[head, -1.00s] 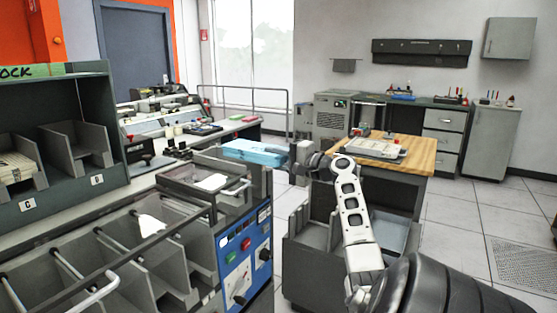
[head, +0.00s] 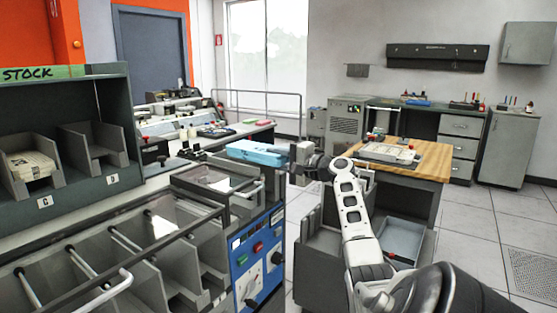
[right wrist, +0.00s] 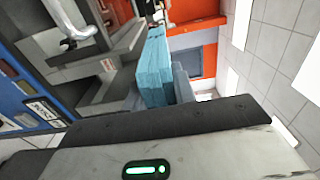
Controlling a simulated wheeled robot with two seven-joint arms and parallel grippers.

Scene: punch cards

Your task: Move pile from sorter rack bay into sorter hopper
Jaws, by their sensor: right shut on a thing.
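A pale blue pile of cards (head: 256,152) is held out level at the middle of the head view; in the right wrist view its blue side (right wrist: 155,70) runs away from the jaws. My right gripper (head: 300,156) is shut on the near right end of the pile. The sorter (head: 258,258) stands at left centre with a blue control panel. Its hopper seems to be the grey open tray (head: 215,180) on top, just below and left of the pile in the picture; the gap between them cannot be judged. My left gripper is out of view.
A dark rack marked STOCK (head: 60,75) stands at left, with bay C holding a cream card pile (head: 30,166) and bay D empty. Sorter pockets with rods (head: 120,240) fill the front left. A wood-topped table (head: 430,165) stands right. Open tiled floor lies at far right.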

